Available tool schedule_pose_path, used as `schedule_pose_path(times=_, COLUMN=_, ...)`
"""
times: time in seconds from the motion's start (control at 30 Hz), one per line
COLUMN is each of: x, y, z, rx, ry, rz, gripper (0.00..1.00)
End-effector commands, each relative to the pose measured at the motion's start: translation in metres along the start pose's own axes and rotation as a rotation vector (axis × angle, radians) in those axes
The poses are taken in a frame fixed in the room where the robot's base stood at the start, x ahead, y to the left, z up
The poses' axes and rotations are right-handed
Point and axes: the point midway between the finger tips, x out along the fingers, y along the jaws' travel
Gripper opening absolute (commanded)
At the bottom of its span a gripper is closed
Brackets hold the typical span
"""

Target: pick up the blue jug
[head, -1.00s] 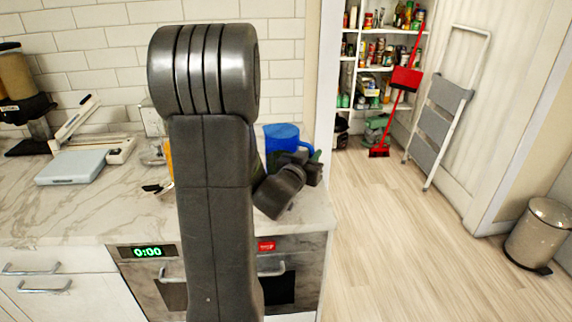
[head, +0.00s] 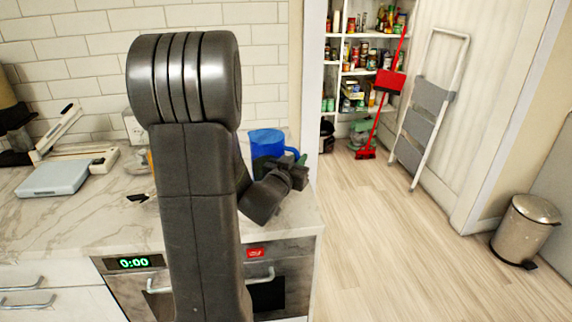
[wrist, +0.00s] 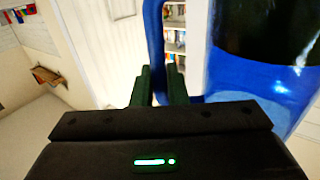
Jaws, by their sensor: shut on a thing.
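The blue jug (head: 265,143) is at the right end of the marble counter, partly hidden behind my arm and gripper in the head view. In the wrist view the jug (wrist: 240,72) fills the right side, with its dark open mouth at the top right. Its blue handle (wrist: 154,38) runs down between the green fingers. My gripper (head: 297,173) is shut on the handle; it also shows in the wrist view (wrist: 163,88). The jug's base is hidden, so I cannot tell whether it touches the counter.
The marble counter (head: 100,222) holds a pale blue scale-like device (head: 52,177) at the left. A tiled wall stands behind it. To the right are open floor (head: 400,250), a grey step ladder (head: 425,115), a red broom (head: 378,105), pantry shelves and a metal bin (head: 524,230).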

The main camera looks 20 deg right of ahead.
Motion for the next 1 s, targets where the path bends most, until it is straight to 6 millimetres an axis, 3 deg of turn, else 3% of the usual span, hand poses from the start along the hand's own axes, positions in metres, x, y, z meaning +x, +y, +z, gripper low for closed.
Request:
schedule_pose_path(times=0.37, x=0.001, y=0.000, z=-0.018, rx=0.003, ry=0.006, rz=0.001, gripper=0.00)
schedule_pose_path(times=1.0, x=0.000, y=0.000, z=-0.078, rx=0.003, ry=0.006, rz=0.001, gripper=0.00)
